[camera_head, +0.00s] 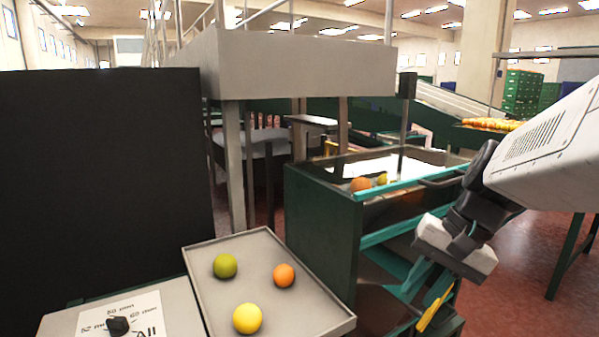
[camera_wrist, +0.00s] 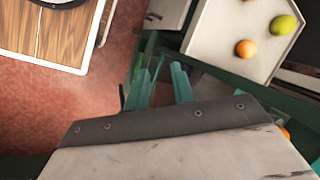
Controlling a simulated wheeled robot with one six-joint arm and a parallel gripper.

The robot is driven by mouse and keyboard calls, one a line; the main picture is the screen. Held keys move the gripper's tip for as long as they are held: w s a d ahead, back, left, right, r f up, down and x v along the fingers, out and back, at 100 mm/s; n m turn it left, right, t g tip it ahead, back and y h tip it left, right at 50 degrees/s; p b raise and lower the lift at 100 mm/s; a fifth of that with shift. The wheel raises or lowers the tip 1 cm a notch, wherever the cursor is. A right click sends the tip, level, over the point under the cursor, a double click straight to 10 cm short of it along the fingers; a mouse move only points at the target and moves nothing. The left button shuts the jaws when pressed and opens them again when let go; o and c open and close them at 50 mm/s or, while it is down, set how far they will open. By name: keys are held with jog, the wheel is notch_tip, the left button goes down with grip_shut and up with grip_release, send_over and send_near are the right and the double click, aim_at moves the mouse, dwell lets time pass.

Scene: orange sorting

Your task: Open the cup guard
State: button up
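A dark green machine (camera_head: 322,222) stands at the centre right in the head view. My gripper (camera_head: 428,284) hangs at the machine's right side, pointing down and left. In the wrist view, two teal fingers of my gripper (camera_wrist: 163,70) stand apart with nothing seen between them. Contact with the machine cannot be told.
A grey tray (camera_head: 215,290) holds a green, an orange and a yellow fruit. A dial panel (camera_head: 120,318) is beside it. A black panel (camera_head: 100,190) blocks the left. Red floor (camera_head: 535,245) lies open at the right. A wood-topped surface (camera_wrist: 50,30) shows in the wrist view.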

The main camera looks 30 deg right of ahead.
jog(key=w+d+r+m+t, duration=0.1)
jog(key=d+r+m+t, duration=0.25)
jog(key=d, duration=0.25)
jog(key=w+d+r+m+t, duration=0.1)
jog(key=d+r+m+t, duration=0.1)
jog(key=d+m+t, duration=0.3)
jog(key=n+t+h, duration=0.2)
jog(key=t, duration=0.3)
send_near(454, 182)
jog(key=w, duration=0.3)
jog(key=shift+m+g+h, duration=0.25)
jog(key=shift+h, duration=0.05)
jog(key=x, duration=0.7)
jog(key=shift+w+a+f, duration=0.1)
jog(key=shift+w+a, duration=0.15)
jog(key=shift+w, duration=0.05)
grip_shut()
